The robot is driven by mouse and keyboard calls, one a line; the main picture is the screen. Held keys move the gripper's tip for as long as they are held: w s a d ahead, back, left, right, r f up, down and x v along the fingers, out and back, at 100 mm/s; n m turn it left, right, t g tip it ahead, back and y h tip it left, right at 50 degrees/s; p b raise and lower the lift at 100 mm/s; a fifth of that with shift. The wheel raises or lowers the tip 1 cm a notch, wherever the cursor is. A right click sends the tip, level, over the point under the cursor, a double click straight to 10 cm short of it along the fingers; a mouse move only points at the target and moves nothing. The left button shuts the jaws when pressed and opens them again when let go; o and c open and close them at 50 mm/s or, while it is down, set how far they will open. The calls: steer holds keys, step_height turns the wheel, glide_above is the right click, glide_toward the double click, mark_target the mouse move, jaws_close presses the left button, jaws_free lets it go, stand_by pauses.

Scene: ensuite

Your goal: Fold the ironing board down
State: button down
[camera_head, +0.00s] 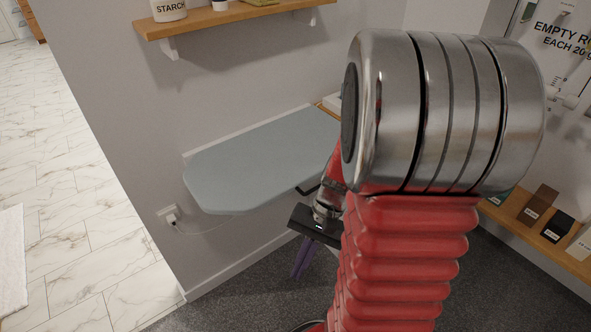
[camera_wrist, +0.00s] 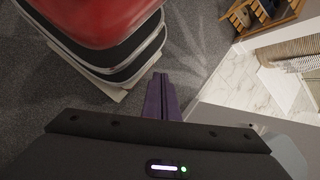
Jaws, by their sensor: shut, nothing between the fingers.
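The ironing board (camera_head: 255,160) is a pale blue-grey board with a rounded left end. It stands out flat from the wall, and my arm hides its right end. My gripper (camera_head: 299,270) shows in the head view near the board's front edge, with its purple fingers pointing down below board level, over the dark floor. In the wrist view its fingers (camera_wrist: 160,82) are together and empty. A pale blue-grey surface at the lower right of the wrist view (camera_wrist: 291,157) looks like part of the board. Any hinge, brace or catch under the board is hidden.
A wooden shelf (camera_head: 230,16) with a starch tub (camera_head: 168,9) is on the wall above the board. A cord runs from a wall socket (camera_head: 169,215) beneath the board. A low shelf with small boxes (camera_head: 538,205) is at the right. Dark carpet (camera_head: 240,300) lies clear below.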

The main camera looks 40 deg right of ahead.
steer(key=w+d+f+m+t+y, duration=0.65)
steer(key=f+m+t, duration=0.35)
steer(key=m+t, duration=0.5)
steer(key=w+d+m+t+h, duration=0.2)
steer(key=d+m+t+h, duration=0.4)
steer(key=d+m+h, duration=0.4)
steer(key=d+h, duration=0.2)
steer(key=d, duration=0.3)
steer(key=shift+w+d+t, duration=0.2)
steer(key=shift+d+t, duration=0.15)
steer(key=shift+t, duration=0.05)
steer(key=w+r, duration=0.6)
steer(key=w, duration=0.3)
steer(key=shift+w+a+r, duration=0.15)
steer(key=shift+w+a, duration=0.05)
steer(key=shift+w, duration=0.15)
